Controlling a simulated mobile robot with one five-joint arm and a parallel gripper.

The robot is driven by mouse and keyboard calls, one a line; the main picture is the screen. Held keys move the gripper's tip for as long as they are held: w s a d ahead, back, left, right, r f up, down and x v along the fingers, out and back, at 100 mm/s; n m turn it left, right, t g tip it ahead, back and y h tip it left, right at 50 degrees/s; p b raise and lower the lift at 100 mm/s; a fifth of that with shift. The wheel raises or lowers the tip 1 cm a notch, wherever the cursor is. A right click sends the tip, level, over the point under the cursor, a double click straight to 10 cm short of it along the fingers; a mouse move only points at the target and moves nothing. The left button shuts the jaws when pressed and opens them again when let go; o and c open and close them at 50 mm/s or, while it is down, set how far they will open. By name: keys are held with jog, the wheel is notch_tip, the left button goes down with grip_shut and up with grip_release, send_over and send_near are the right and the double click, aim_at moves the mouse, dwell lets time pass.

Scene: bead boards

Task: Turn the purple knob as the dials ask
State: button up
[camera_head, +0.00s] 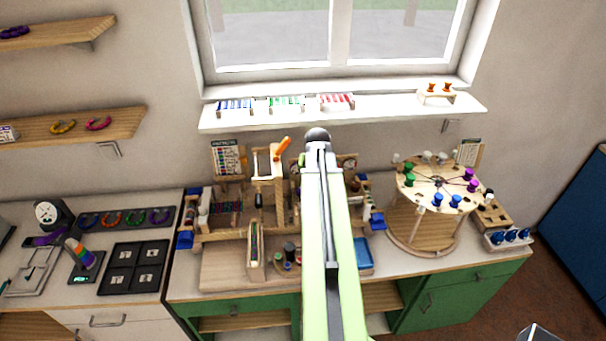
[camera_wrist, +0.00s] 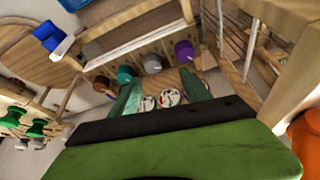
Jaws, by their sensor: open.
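In the wrist view a round purple knob (camera_wrist: 184,49) sits on a wooden rail, in a row with a grey knob (camera_wrist: 152,63), a teal knob (camera_wrist: 124,73) and a brown one (camera_wrist: 101,82). My gripper (camera_wrist: 160,90) is open, with its two green fingers spread and nothing seen between them touching them. The purple knob lies beyond the fingers, near the right fingertip, and seems apart from it. Two small round dials (camera_wrist: 168,97) show between the fingers; their readings are too small to tell. In the head view my arm hides the purple knob and most of the gripper.
A wooden frame (camera_wrist: 237,45) with thin rods stands close on the right, and an orange part (camera_wrist: 304,140) is at the lower right. In the head view the wooden bead bench (camera_head: 222,262) surrounds my arm; a round peg table (camera_head: 425,190) stands right.

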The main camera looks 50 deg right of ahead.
jog(key=s+d+r+p, duration=0.2)
jog(key=s+r, duration=0.1)
jog(key=s, duration=0.2)
jog(key=shift+s+r, duration=0.25)
jog(key=shift+a+f, duration=0.1)
